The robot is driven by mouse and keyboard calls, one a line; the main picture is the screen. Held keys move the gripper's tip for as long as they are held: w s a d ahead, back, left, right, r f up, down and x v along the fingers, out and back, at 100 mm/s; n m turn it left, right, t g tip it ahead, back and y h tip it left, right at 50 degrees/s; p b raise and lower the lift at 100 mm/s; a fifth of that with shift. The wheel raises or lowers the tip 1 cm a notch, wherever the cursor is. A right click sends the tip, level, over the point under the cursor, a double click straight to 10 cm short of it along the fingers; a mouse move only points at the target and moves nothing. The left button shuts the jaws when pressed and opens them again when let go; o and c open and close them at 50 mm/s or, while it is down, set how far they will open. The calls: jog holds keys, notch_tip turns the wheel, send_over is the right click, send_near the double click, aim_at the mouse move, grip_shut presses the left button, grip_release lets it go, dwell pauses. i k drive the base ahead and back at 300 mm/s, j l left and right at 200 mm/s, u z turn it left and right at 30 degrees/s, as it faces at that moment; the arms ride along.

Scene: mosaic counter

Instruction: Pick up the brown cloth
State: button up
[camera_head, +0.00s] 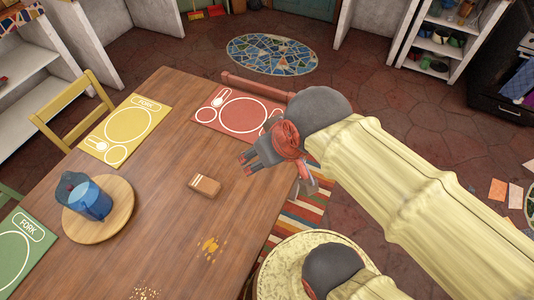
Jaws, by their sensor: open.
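The brown cloth (205,187) lies on the wooden table, near its middle. It looks like a small folded block with pale stripes at its left end. My gripper (247,164) is above the table, up and to the right of the cloth, and apart from it. The gripper is open, and I see nothing between its fingers. My arm comes in from the lower right and covers part of the table's right edge and the red placemat's right end.
On the table (150,215) are a round wooden board (99,228) with a blue pitcher (91,200), a yellow placemat (126,128), a red placemat (225,112) and a green placemat (22,245). Yellow crumbs (210,246) lie below the cloth. The wood around the cloth is clear.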

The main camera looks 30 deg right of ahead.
aim_at(207, 187)
jog(key=l+u, duration=0.25)
jog(key=u, duration=0.15)
jog(key=i+l+u, duration=0.1)
jog(key=l+u, duration=0.45)
jog(key=u, duration=0.2)
